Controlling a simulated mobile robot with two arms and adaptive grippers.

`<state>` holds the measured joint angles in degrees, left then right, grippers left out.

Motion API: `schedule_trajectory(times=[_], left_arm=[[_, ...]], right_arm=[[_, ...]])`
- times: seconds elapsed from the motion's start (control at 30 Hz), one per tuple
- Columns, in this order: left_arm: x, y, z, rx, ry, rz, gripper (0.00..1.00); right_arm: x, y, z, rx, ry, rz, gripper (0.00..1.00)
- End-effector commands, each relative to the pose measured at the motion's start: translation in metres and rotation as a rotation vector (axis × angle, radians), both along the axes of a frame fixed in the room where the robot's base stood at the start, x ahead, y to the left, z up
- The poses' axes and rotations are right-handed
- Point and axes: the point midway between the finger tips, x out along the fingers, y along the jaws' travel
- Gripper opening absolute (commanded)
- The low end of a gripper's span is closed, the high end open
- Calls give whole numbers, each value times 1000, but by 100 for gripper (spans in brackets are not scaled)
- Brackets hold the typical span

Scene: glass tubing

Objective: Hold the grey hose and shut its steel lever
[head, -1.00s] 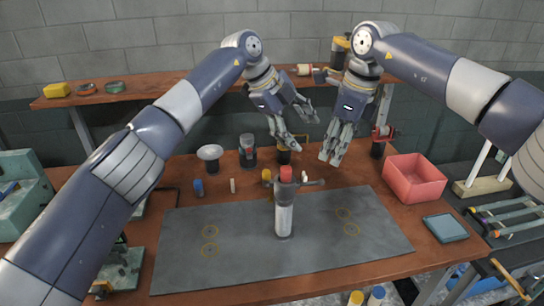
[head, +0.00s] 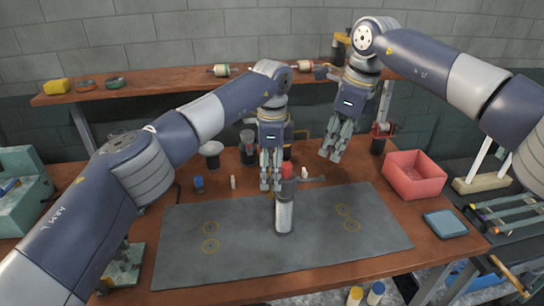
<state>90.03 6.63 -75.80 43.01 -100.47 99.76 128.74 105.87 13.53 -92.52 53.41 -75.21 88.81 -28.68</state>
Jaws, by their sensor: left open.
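The grey hose (head: 284,217) stands upright on the dark mat, with a dark upper part and a red top. Its steel lever (head: 313,179) sticks out sideways to the right from the upper part. My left gripper (head: 270,187) points down just left of the hose's top, open and with nothing seen between its fingers. I cannot tell whether it touches the hose. My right gripper (head: 331,158) hangs behind and to the right of the lever, apart from it. Its fingers look close together, and their opening is unclear.
The dark mat (head: 180,260) is mostly bare, with yellow rings marked on it. A red bin (head: 413,180) and a blue-grey tray (head: 446,225) are at the right. Small bottles, including a blue one (head: 198,184), stand behind the mat. A shelf (head: 170,83) runs along the back.

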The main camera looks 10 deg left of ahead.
Motion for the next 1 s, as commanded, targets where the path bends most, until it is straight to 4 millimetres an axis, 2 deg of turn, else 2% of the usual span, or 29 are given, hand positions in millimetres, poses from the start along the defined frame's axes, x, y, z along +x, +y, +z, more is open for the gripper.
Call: schedule_trajectory(times=[0.1,0.3,0.5,0.73,1.0], left_arm=[[0,1,-23,0,3,0,65],[0,1,-48,0,1,-1,65],[0,0,-57,-1,-1,-1,65],[0,0,-57,-1,-1,-1,65],[0,0,-57,-1,-1,-1,5]], right_arm=[[0,0,0,0,0,0,33],[0,0,0,0,0,0,33],[0,0,0,0,0,0,33],[0,0,0,0,0,0,33],[0,0,0,0,0,0,33]])
